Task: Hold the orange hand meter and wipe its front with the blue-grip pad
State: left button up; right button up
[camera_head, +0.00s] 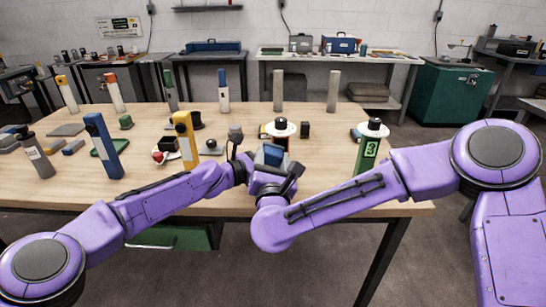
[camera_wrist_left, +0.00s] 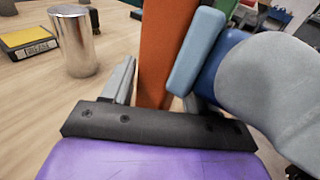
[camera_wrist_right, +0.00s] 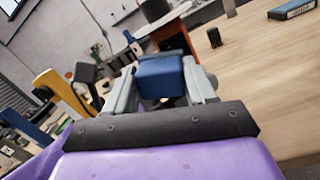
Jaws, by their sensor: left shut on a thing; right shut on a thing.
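The orange hand meter (camera_wrist_left: 158,45) stands between the fingers of my left gripper (camera_wrist_left: 152,92), which is shut on it. The pad's light-blue block (camera_wrist_left: 197,50) lies along the meter's right side in the left wrist view, very close or touching; I cannot tell which. Its blue grip (camera_wrist_right: 162,76) is held in my right gripper (camera_wrist_right: 160,88), shut on it. Beyond the grip, the meter (camera_wrist_right: 170,38) shows in the right wrist view. In the head view both grippers meet near the table's front edge, around the pad (camera_head: 270,154); the meter is mostly hidden there.
The wooden table (camera_head: 320,160) holds several upright objects. A yellow one (camera_head: 185,138) and a blue one (camera_head: 103,145) stand left of the grippers. A metal cylinder (camera_wrist_left: 75,42) is beside my left gripper.

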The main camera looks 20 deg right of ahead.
pick_arm(q)
jog(key=shift+w+a, duration=0.2)
jog(key=shift+a, duration=0.05)
pick_arm(e)
jog(key=r+v, duration=0.1)
jog(key=v, duration=0.6)
jog(key=shift+s, duration=0.35)
jog(key=shift+w+d+f, duration=0.1)
jog(key=shift+f, duration=0.05)
pick_arm(q)
jog(key=shift+w, duration=0.1)
pick_arm(e)
jog(key=x, duration=0.2)
jog(key=shift+w+f, duration=0.15)
jog(key=shift+w, duration=0.3)
jog(key=shift+f+x, duration=0.2)
jog(key=shift+x, duration=1.55)
jog(key=shift+x, duration=1)
jog(key=shift+f, duration=0.1)
jog(key=shift+s+d, duration=0.2)
jog(key=shift+d, duration=0.75)
jog(key=shift+s+d, duration=0.25)
jog(key=shift+d, duration=0.7)
jog(key=shift+w, duration=0.1)
